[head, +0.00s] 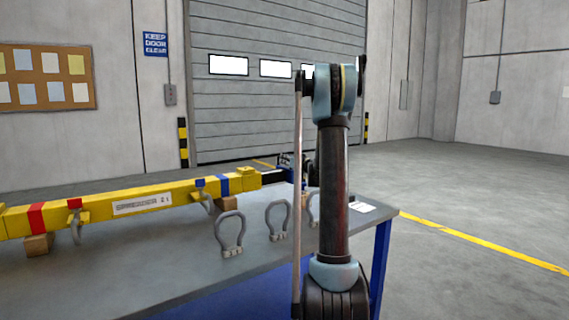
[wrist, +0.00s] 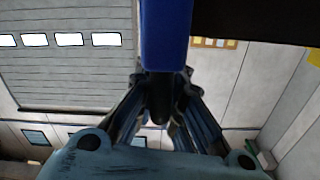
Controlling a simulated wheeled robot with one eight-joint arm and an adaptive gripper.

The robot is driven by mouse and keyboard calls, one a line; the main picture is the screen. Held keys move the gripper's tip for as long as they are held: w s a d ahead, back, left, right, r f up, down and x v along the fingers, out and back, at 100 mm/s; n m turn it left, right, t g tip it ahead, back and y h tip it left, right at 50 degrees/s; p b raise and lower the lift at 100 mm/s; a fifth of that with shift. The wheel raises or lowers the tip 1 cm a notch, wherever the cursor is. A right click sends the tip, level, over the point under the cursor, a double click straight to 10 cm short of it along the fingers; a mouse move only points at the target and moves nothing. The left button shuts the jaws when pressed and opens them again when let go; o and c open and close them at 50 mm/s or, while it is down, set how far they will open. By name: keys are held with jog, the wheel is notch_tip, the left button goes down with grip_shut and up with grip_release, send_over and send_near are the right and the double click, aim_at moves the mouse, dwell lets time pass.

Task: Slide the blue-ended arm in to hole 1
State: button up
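The yellow beam (head: 110,207), with red and blue bands, lies lengthwise over the table on wooden blocks. A dark arm (head: 275,176) sticks out of its right end and has a blue end (head: 284,160). In the wrist view the blue end (wrist: 166,35) hangs at the top centre, with the black bar (wrist: 250,18) running to the right. My gripper (wrist: 163,80) has its fingers on either side of the dark lower part below the blue. Whether the fingers press on it is unclear. In the head view my arm partly hides the gripper. Hole 1 cannot be made out.
Several grey shackles, one of them upright (head: 230,233), stand along the front of the grey table (head: 170,265); others hang from the beam. A white paper (head: 361,206) lies at the table's right corner. Open floor (head: 480,270) lies to the right. A shutter door (head: 250,110) is behind.

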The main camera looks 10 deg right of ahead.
jog(key=shift+o, duration=1.1)
jog(key=shift+d, duration=0.1)
notch_tip(320, 180, up, 10)
jog(key=shift+w+f, duration=0.1)
